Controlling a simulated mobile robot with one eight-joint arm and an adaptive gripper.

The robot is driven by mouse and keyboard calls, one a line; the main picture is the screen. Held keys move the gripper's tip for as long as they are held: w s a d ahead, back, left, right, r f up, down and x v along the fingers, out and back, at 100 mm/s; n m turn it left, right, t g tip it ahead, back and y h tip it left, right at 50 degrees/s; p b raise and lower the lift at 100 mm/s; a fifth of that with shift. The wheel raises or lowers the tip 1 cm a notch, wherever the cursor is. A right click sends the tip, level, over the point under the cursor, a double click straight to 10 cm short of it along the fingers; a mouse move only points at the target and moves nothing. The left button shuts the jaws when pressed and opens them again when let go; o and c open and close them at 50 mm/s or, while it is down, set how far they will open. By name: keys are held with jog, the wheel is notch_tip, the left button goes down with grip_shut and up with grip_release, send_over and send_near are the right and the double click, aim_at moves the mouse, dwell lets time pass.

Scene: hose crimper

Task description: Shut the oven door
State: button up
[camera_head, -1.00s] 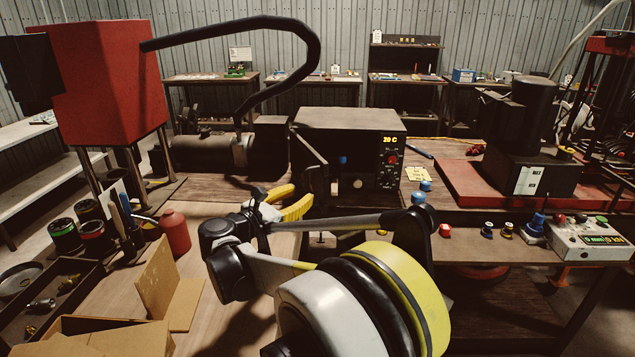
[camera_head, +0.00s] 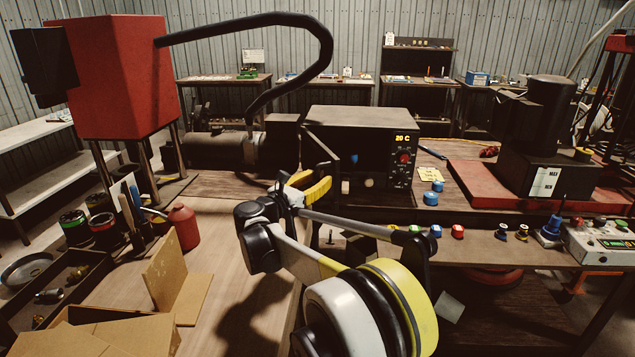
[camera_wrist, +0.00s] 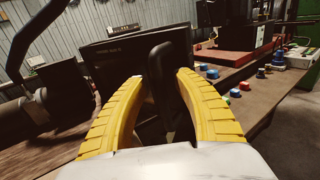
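The oven (camera_head: 360,117) is a black box on the bench in the middle of the head view, its display reading 20 C. Its door (camera_head: 322,143) stands open, swung out from the oven's left front edge toward me. In the wrist view the door (camera_wrist: 118,58) is a dark panel with faint lettering. A dark upright handle (camera_wrist: 160,75) stands out from it. My gripper (camera_head: 322,186) has yellow ribbed fingers. In the wrist view my gripper (camera_wrist: 162,78) is open, with one finger on each side of the handle. Contact with the handle cannot be made out.
Blue caps (camera_head: 432,198) and several small coloured knobs sit right of the oven. A dark machine on a red base (camera_head: 470,185) stands further right. A red cabinet with a black hose (camera_head: 240,27) is at left. Cardboard pieces (camera_head: 175,285) lie at front left.

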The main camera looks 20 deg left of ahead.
grip_shut()
jog(key=shift+d, duration=0.1)
